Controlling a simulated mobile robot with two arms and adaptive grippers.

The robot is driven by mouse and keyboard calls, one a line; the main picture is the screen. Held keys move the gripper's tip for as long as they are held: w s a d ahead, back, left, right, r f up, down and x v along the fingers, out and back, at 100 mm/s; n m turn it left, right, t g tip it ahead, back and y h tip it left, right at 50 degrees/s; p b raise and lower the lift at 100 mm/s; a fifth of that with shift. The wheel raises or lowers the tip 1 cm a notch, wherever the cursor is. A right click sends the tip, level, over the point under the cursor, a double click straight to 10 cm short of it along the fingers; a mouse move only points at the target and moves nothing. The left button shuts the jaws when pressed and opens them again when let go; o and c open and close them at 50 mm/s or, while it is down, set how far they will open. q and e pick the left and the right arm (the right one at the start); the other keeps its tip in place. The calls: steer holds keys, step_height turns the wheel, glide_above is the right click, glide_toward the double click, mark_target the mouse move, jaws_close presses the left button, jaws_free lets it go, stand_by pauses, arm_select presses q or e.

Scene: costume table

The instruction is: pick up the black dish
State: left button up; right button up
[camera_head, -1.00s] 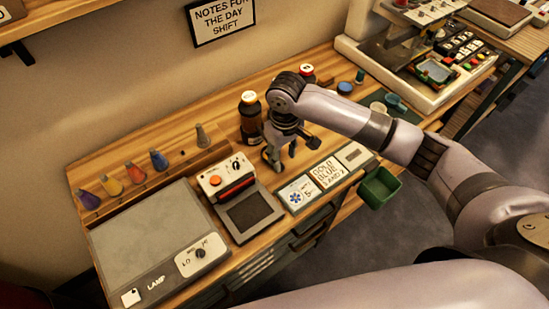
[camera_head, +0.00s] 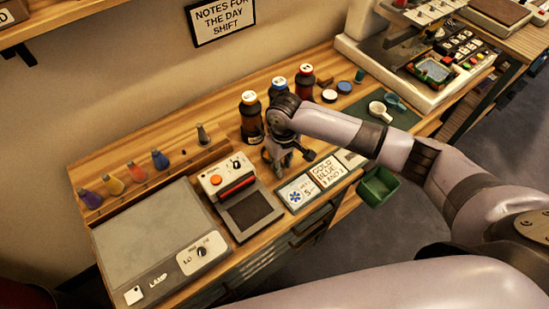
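I cannot surely pick out the black dish. Two small round pots stand at the back of the table right of the bottles: a dark one with a pale top (camera_head: 328,96) and a blue-topped one (camera_head: 344,87). My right gripper (camera_head: 279,166) points down low over the wooden table, in front of the brown bottles and behind the printed cards. Its fingers are small and partly overlapped, so whether they are open, and whether anything is between them, is unclear. My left gripper is not in view.
Several bottles, including a brown one (camera_head: 251,118) and a red one (camera_head: 305,83), stand behind my gripper. A green bin (camera_head: 378,187) hangs at the edge. A white scoop (camera_head: 377,110) lies right.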

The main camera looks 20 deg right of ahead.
jaws_close()
steer(key=shift+r, duration=0.1)
